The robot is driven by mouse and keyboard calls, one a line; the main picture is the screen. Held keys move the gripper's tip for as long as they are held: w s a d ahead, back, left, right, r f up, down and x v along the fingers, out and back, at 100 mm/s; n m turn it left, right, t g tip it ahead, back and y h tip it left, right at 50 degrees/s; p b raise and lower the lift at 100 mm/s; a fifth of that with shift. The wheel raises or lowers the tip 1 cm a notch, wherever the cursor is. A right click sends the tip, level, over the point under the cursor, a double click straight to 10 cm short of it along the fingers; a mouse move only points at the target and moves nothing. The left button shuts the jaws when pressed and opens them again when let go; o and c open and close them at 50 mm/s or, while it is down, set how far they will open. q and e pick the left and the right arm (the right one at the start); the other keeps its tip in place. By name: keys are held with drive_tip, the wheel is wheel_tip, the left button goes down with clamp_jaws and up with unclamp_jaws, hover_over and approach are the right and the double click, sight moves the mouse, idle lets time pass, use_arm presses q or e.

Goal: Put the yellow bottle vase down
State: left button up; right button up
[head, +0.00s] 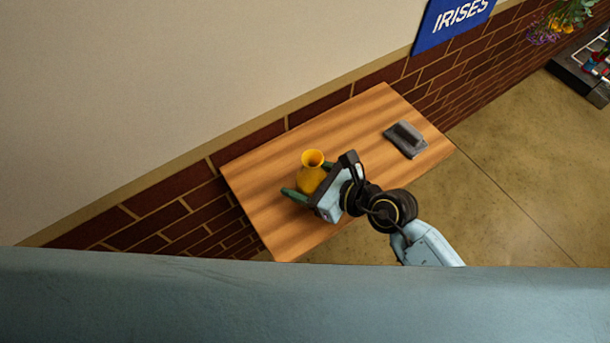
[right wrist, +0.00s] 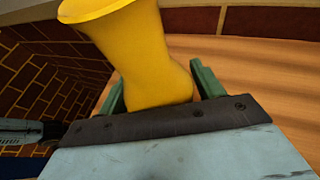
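The yellow bottle vase (head: 312,180) stands upright, or nearly so, over the left part of the wooden table (head: 362,130). It also fills the middle of the right wrist view (right wrist: 148,55), with its wide lip at the top left. My right gripper (head: 308,184) has its green fingers on either side of the vase's body, and they look closed against it. The vase's base is hidden, so I cannot tell whether it touches the tabletop. My left gripper is not in view.
A dark grey block on a flat grey base (head: 405,140) sits at the table's right end. A brick and plaster wall runs along the back edge. A blue IRISES sign (head: 452,22) hangs above. The tabletop between vase and grey block is clear.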

drive_tip(key=shift+o, duration=0.3)
drive_tip(key=shift+s+d+r, duration=0.1)
drive_tip(key=shift+d+r, duration=0.05)
drive_tip(key=shift+r, duration=0.05)
drive_tip(key=p+v, duration=0.1)
drive_tip(key=v, duration=1)
drive_tip(key=shift+d+r, duration=0.15)
drive_tip(key=shift+d, duration=0.05)
